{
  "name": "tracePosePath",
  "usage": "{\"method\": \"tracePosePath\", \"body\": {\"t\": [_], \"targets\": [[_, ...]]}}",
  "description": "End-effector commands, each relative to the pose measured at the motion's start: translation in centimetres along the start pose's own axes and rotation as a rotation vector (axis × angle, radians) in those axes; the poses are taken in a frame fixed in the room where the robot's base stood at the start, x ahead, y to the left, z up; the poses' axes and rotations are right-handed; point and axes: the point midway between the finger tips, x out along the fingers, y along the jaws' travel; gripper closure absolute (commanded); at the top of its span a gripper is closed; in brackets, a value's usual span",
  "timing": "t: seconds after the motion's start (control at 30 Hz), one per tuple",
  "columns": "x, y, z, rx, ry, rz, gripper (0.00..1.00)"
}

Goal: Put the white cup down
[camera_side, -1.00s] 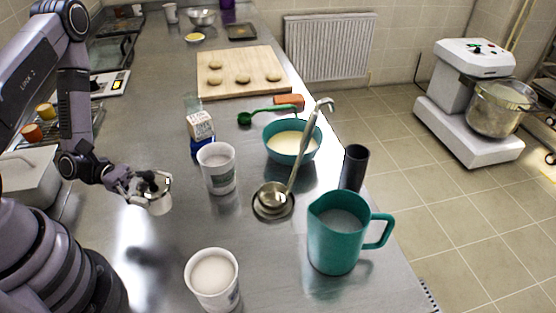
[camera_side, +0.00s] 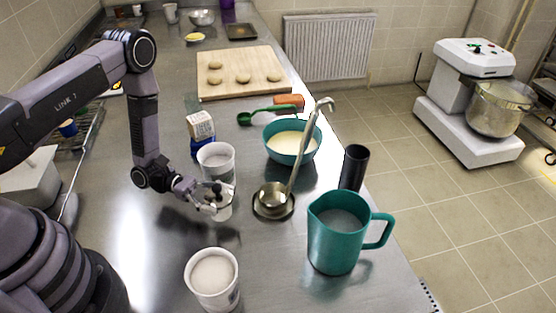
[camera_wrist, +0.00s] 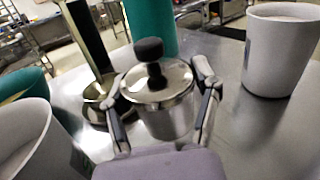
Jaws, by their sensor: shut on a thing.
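My gripper (camera_side: 208,198) is shut on a small shiny metal pot (camera_side: 224,210) with a black knob on its lid. In the wrist view the fingers (camera_wrist: 160,85) grip the pot (camera_wrist: 168,118) from both sides, and it looks upright. I cannot tell whether its base touches the counter. One white cup (camera_side: 217,170) stands just behind my gripper, and it shows at the left of the wrist view (camera_wrist: 22,140). Another white cup (camera_side: 214,282) with pale contents stands at the front, and it shows at the right of the wrist view (camera_wrist: 280,52). Neither cup is held.
A ladle in a round metal holder (camera_side: 273,212) stands just right of the pot. A teal jug (camera_side: 335,240), a dark cylinder (camera_side: 354,167), a teal bowl (camera_side: 290,145) and a carton (camera_side: 201,130) stand nearby. The counter left of the front cup is clear.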

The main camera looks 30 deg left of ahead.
Motion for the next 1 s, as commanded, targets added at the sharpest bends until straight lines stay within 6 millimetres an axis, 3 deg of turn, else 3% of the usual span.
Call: {"method": "tracePosePath", "body": {"t": [0.3, 0.67, 0.7, 0.9, 1.0], "targets": [[0.4, 0.8, -3.5, -0.001, -0.001, -0.001, 0.78], [0.4, 0.9, -3.9, 0.001, -0.001, 0.000, 0.78], [0.4, 0.9, -4.0, 0.001, 0.000, 0.000, 0.36], [0.4, 0.9, -4.0, 0.001, 0.000, 0.000, 0.11], [0.4, 0.9, -4.0, 0.001, 0.000, 0.000, 0.11]]}}
